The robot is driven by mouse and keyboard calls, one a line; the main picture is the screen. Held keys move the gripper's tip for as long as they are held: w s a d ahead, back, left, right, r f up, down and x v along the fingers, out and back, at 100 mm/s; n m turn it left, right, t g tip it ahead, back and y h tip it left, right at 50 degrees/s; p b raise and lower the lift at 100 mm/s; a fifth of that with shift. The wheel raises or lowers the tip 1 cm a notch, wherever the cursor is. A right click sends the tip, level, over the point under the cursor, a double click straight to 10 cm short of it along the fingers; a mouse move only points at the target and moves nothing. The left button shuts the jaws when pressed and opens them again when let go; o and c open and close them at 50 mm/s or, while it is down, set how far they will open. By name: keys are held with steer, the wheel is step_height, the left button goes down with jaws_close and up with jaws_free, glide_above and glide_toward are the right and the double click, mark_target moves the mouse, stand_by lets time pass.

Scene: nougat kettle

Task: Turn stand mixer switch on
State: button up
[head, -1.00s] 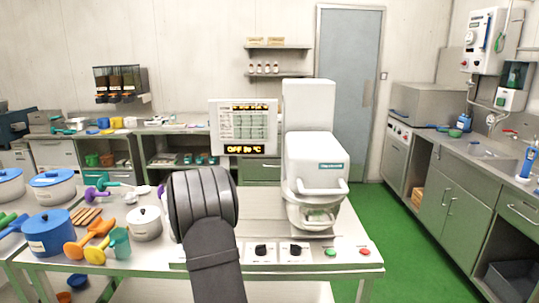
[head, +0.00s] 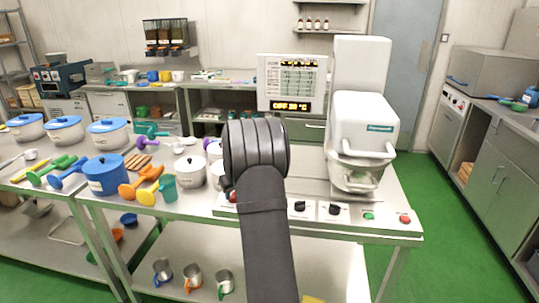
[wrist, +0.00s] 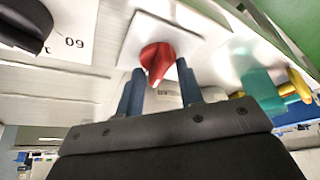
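The white stand mixer (head: 362,130) stands at the right of the middle table in the head view. A red switch (head: 232,197) shows on the table's front panel, just left of my arm. In the wrist view the red switch (wrist: 157,60) sits on a white plate. My gripper (wrist: 160,66) is open, with one blue finger on each side of the red switch. The fingers look slightly apart from it; contact is not clear. In the head view my dark arm hides the fingers. The display panel (head: 291,82) beside the mixer reads OFF.
Black knobs (head: 299,206) sit right of my arm, with a green button (head: 369,216) and a red button (head: 405,219) beyond. A white pot (head: 190,172), a teal cup (head: 167,187) and a blue pot (head: 105,175) stand to the left. Green floor is clear at right.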

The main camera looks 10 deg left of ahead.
steer(key=a+r, duration=0.1)
steer(key=w+a+t, duration=0.1)
steer(key=a+r+m+t+y, duration=0.1)
steer(key=a, duration=0.1)
steer(key=shift+w+r, duration=0.35)
steer(key=s+a+t, duration=0.1)
steer(key=s+a+m, duration=0.1)
steer(key=s, duration=0.1)
steer(key=s+a+t+y, duration=0.1)
steer(key=s, duration=0.1)
steer(key=shift+s+r+m+t, duration=0.1)
steer(key=shift+r+m+t, duration=0.2)
steer(key=shift+r, duration=0.1)
steer(key=s+d+r+m+t+h, duration=0.2)
steer(key=s+d+m+t+h, duration=0.25)
steer(key=s+d, duration=0.55)
steer(key=shift+t+y, duration=0.45)
steer(key=x, duration=0.5)
steer(key=a+x, duration=0.1)
steer(key=x, duration=0.9)
steer(key=shift+a+f, duration=0.4)
steer(key=shift+f, duration=0.1)
